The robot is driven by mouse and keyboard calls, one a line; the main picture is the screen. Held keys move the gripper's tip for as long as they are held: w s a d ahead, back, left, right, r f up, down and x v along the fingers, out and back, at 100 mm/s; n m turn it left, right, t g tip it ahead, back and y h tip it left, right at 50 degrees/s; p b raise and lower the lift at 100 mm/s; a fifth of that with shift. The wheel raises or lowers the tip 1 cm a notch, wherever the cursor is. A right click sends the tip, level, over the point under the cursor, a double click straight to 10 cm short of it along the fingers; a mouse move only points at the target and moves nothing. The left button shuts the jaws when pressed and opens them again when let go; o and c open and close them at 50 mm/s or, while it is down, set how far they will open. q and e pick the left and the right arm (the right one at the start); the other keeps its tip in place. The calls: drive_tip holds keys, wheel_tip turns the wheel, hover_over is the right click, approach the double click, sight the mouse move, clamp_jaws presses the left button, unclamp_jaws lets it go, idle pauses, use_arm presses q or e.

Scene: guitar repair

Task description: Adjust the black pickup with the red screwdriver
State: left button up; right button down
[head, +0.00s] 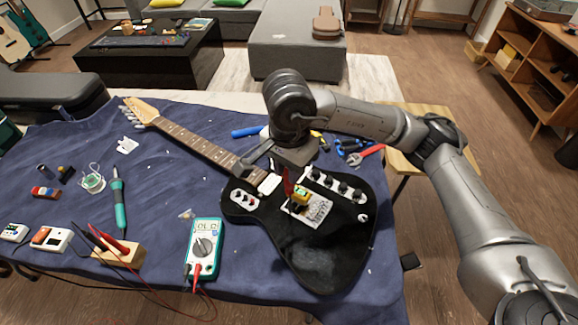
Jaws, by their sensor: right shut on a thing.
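The black electric guitar (335,245) lies face up on a blue cloth, its neck pointing to the far left. My right gripper (287,169) is above the guitar body, shut on the red screwdriver (288,185). The screwdriver stands roughly upright, its lower end near the pickup area beside the bridge (314,211). A small yellow piece (301,196) is right beside it. The black pickup is hard to make out there, and I cannot tell whether the screwdriver tip touches it. A white pickup (269,184) sits near the neck end. My left gripper is not in view.
A multimeter (204,249) lies left of the guitar body. A soldering iron (119,204), a wooden block with probes (122,254) and small boxes lie farther left. The cloth (160,210) has free room left of the neck.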

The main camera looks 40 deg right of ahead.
drive_tip(key=shift+r, duration=0.4)
drive_tip(key=shift+r+p, duration=0.45)
drive_tip(key=shift+p, duration=0.05)
wheel_tip(320, 180, up, 5)
drive_tip(key=p, duration=0.4)
idle(0.5)
